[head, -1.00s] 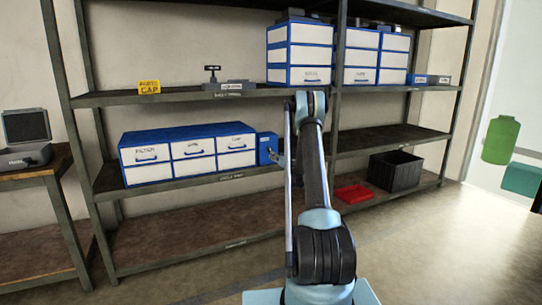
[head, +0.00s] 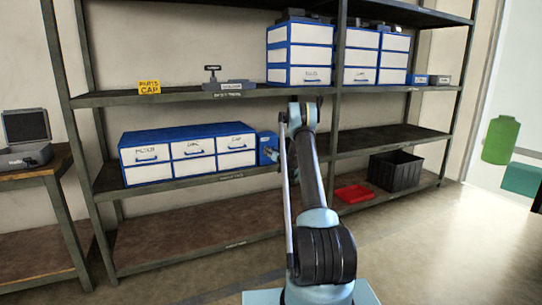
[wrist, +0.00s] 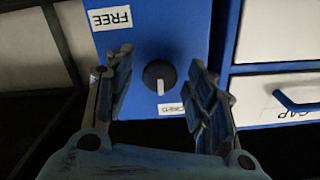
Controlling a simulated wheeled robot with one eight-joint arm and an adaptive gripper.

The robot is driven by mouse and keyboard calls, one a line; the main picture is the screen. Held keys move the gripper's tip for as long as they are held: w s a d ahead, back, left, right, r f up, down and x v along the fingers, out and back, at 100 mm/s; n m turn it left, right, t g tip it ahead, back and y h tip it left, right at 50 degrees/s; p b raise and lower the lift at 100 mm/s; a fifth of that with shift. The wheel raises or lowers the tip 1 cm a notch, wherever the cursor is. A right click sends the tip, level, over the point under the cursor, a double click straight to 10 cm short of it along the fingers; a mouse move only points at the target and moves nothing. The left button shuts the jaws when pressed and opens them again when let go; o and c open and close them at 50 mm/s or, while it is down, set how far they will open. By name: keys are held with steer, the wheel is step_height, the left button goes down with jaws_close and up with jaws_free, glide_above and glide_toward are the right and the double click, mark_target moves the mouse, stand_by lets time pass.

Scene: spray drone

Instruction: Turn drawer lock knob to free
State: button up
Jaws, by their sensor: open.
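The drawer lock knob (wrist: 159,76) is round and black with a white pointer line, set on a blue panel (wrist: 185,30) in the wrist view. The pointer is directed down in the picture, toward a small, partly hidden label (wrist: 170,109). A white FREE label (wrist: 109,18), upside down, sits at upper left of the knob. My gripper (wrist: 161,58) is open, one finger on each side of the knob; I cannot tell whether they touch it. In the head view the blue lock box (head: 265,145) stands right of the drawer cabinet (head: 188,152); my arm partly hides this area.
The metal shelf (head: 215,178) carries the cabinet. White-fronted drawers (wrist: 277,98) with a CAP label and blue handle lie close right of my gripper in the wrist view. A red tray (head: 354,192) and black crate (head: 396,171) sit on the bottom shelf.

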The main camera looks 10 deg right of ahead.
steer(key=c, duration=1.1)
steer(key=shift+o, duration=0.2)
steer(key=shift+m, duration=0.4)
steer(key=m, duration=1.7)
steer(key=shift+d, duration=0.3)
steer(key=shift+s, duration=0.1)
